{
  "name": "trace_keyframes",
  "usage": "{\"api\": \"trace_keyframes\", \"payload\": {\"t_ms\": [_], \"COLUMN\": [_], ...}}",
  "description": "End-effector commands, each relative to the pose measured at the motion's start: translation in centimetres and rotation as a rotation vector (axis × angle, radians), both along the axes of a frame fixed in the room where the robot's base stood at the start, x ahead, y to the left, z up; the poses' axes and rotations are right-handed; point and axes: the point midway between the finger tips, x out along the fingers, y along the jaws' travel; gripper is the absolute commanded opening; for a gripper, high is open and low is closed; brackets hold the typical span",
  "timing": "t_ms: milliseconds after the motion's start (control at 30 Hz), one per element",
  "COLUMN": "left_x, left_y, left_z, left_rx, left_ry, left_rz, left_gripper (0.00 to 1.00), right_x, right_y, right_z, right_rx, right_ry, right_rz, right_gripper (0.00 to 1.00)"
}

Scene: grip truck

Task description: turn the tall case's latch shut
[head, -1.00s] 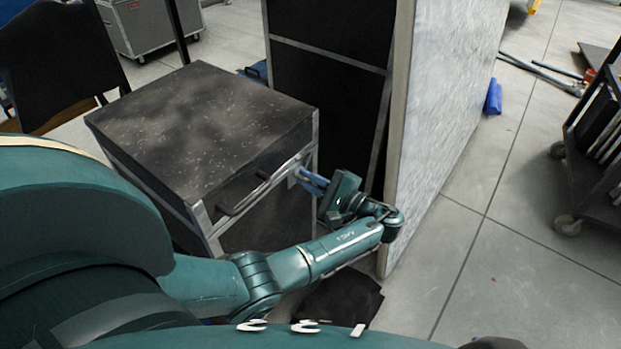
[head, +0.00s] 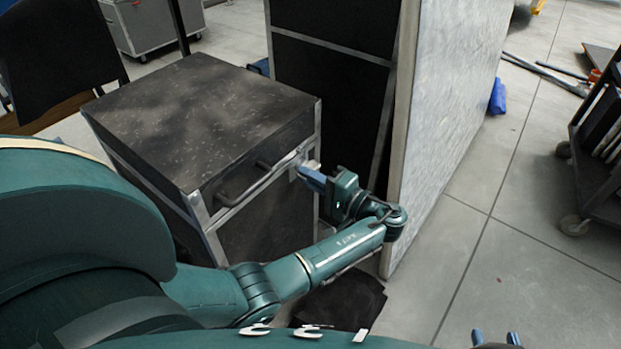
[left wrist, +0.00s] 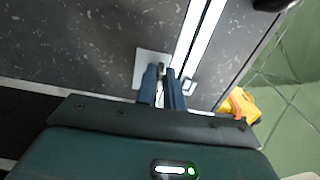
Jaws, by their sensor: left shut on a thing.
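The black speckled case (head: 200,115) with metal edges stands left of centre in the head view. A small metal latch (left wrist: 160,72) sits on a pale plate on its face, beside the bright metal edge strip in the left wrist view. My left gripper (head: 308,176) reaches the case's face near its right corner. Its blue fingers (left wrist: 161,88) are shut on the latch, and they hide much of it. My right gripper (head: 495,338) shows only its two blue fingertips at the bottom edge, apart and with nothing visible between them.
A black handle (head: 238,190) sticks out of the case's face left of my left gripper. A large pale panel (head: 445,110) stands close to the right of my left wrist. A dark cart (head: 598,145) is at far right, with clear floor between.

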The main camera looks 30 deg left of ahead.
Motion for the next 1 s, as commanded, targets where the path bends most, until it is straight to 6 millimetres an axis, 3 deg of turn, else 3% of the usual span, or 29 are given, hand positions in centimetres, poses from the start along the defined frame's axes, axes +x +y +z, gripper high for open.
{"api": "trace_keyframes", "payload": {"t_ms": [467,500,733,1000], "left_x": [-0.1,-0.1,-0.05,-0.02], "left_y": [-0.01,-0.01,-0.02,-0.12], "left_z": [-0.12,-0.12,-0.08,-0.05], "left_rx": [-0.003,-0.003,-0.002,-0.002], "left_ry": [-0.014,-0.014,-0.013,-0.013], "left_rz": [0.002,0.002,0.001,0.0], "left_gripper": [0.0,0.11,0.3,0.31], "right_x": [-0.09,-0.09,-0.12,-0.13], "right_y": [0.09,0.09,0.11,0.11], "right_z": [-0.17,-0.2,-0.23,-0.24], "right_rx": [0.002,0.003,0.005,0.005], "right_ry": [-0.002,-0.001,0.002,0.003], "right_rz": [0.001,0.001,0.0,-0.002], "right_gripper": [0.36,0.36,0.36,0.36]}}
